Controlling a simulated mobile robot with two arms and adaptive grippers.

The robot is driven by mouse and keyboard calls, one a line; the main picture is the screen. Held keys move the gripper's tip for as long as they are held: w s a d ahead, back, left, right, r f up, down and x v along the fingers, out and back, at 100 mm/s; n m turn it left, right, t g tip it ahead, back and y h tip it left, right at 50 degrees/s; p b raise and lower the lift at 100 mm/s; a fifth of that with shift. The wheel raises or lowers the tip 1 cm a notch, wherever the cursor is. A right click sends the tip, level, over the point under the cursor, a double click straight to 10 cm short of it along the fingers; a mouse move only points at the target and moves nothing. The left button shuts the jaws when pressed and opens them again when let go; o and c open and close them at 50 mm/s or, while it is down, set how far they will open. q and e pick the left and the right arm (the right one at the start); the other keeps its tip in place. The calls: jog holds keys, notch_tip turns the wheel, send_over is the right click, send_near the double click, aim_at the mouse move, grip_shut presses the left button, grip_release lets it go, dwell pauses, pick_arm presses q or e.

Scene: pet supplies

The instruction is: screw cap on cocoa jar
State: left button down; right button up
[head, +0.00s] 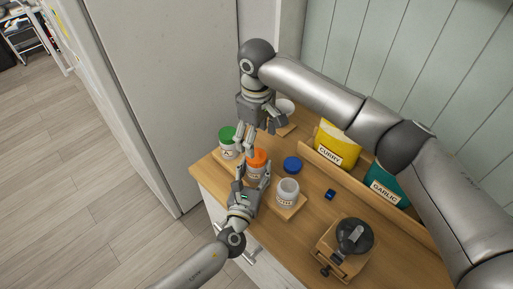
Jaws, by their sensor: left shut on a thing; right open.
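A jar with an orange cap (257,156) stands on the wooden counter; its small label is too blurred to read. My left gripper (254,182), the lower one, is shut on this jar from the front. My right gripper (247,146) is open, pointing down from above, with its fingertips beside the orange cap; I cannot tell whether they touch it. An open pale jar (288,188) stands on a wooden base to the right, its label also unreadable. A blue cap (292,164) lies loose behind it. I cannot tell by label which jar is the cocoa jar.
A green-capped jar (227,135) stands close left of my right gripper. A whitish jar (285,107) is partly hidden behind it. A yellow curry packet (336,142) and teal garlic packet (384,188) stand at the back. A grinder (353,236) and small blue object (330,194) are right.

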pick_arm(q)
jog(key=shift+f, duration=0.1)
pick_arm(e)
notch_tip(320, 180, up, 5)
jog(key=shift+f, duration=0.1)
pick_arm(q)
jog(key=c, duration=0.5)
grip_release()
jog(key=shift+c, duration=0.2)
jog(key=v, duration=1.2)
